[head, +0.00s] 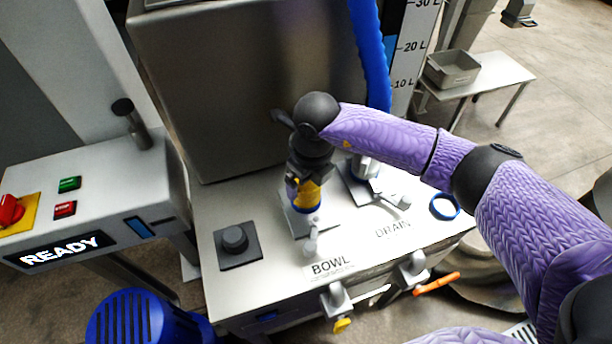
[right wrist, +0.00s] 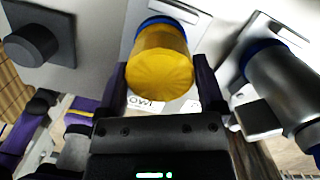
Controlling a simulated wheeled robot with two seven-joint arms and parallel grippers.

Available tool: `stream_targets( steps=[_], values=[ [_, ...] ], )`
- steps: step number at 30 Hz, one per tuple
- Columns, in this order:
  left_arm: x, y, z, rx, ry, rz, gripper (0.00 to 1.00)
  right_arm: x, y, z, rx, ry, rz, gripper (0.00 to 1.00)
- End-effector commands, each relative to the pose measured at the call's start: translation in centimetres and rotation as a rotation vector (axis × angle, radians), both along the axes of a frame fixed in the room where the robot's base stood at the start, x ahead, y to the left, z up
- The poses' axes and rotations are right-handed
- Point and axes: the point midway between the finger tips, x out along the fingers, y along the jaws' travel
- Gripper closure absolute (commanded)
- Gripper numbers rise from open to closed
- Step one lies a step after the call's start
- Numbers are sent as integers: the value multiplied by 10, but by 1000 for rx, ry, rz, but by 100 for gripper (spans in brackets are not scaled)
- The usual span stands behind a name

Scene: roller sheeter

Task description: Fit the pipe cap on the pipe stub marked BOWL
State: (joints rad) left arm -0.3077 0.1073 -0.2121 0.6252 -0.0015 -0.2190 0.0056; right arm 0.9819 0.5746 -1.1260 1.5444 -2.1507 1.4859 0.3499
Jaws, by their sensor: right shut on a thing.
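The yellow pipe cap (head: 308,192) is between the fingers of my right gripper (head: 307,186), which points down and is shut on it. In the right wrist view the cap (right wrist: 160,62) shows its closed end between the two dark fingers. It is at the stub marked BOWL, with a blue ring (right wrist: 163,22) just beyond it at the stub's base plate. The cap hides the stub, so I cannot tell how far over it the cap sits. The BOWL label (head: 331,266) is in front.
The bare metal DRAIN stub (right wrist: 283,85) stands close to the right. A dark knob (head: 235,238) is to the left. A loose blue ring (head: 445,206) lies near the table's right edge. Valves with yellow and orange handles (head: 436,283) stick out at the front. A tall steel tank stands behind.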

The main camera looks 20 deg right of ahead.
Motion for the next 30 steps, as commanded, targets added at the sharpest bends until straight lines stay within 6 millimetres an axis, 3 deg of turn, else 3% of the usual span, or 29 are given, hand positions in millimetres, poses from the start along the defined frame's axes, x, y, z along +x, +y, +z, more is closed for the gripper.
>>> stream_targets(
  steps=[13,14,15,25,30],
  values=[
    [0,0,-4,0,1,0,0,0,0,-5,0,0,0,72],
    [0,0,-3,0,0,0,0,0,0,-4,0,0,0,6],
    [0,0,-3,0,0,0,0,0,0,-4,0,0,0,0],
    [-1,0,-3,1,3,-1,0,0,0,-4,0,0,0,0],
    [-3,9,17,16,7,-2,0,-4,-3,50,1,-6,1,0]
  ],
)
